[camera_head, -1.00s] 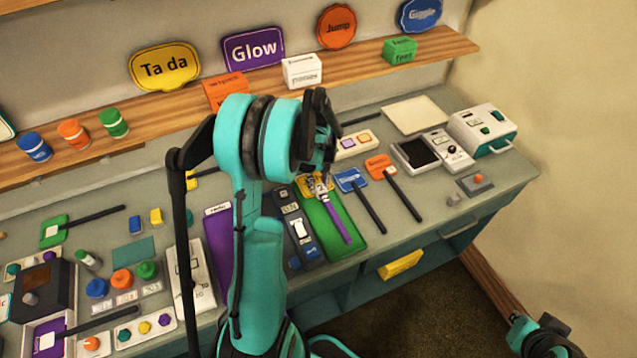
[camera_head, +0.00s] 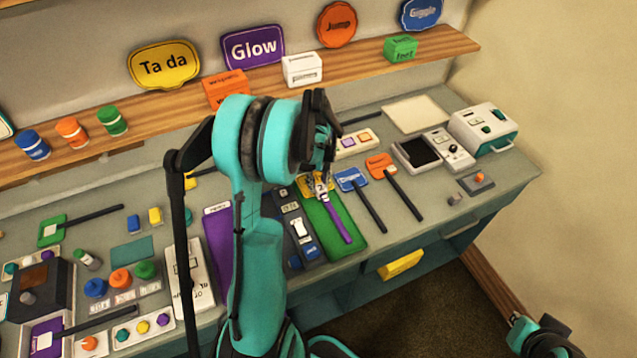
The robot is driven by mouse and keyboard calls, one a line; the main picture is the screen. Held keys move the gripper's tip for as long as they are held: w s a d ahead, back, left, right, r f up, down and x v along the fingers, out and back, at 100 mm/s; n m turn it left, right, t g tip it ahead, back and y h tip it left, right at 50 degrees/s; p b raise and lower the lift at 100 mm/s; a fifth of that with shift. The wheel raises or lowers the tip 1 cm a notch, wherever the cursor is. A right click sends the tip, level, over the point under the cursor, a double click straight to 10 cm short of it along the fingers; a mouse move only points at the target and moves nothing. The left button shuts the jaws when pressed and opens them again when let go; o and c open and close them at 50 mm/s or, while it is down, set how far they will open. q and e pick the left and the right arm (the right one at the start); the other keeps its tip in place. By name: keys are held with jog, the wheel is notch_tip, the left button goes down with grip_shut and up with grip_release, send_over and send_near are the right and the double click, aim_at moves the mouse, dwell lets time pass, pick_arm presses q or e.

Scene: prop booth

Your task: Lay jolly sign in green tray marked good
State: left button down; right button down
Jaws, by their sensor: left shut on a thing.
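My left gripper (camera_head: 321,183) is shut on a paddle sign (camera_head: 339,222) with a purple handle. A yellow patch shows beside the fingers, partly hidden by them, and I cannot read any word on the sign. The sign lies at or just above a green tray (camera_head: 350,245), its handle slanting down to the right over the green surface. I cannot tell whether it touches the tray. The tray's upper part and any marking are hidden. My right gripper (camera_head: 545,338) is at the bottom right corner, away from the bench, and its jaws are not clear.
Right of the tray lie a blue sign (camera_head: 350,179) and an orange sign (camera_head: 380,165), both with black handles. A purple tray (camera_head: 217,235) lies left, partly behind my arm. A shelf (camera_head: 170,115) with boxes runs above. A yellow drawer front (camera_head: 401,264) shows below the bench.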

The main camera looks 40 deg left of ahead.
pick_arm(q)
jog(key=shift+f, duration=0.1)
jog(key=shift+f+b, duration=0.85)
jog(key=shift+f+b, duration=0.55)
dwell(0.7)
jog(key=shift+f+b, duration=0.4)
jog(key=shift+b, duration=0.2)
dwell(1.1)
jog(key=c, duration=1)
grip_release()
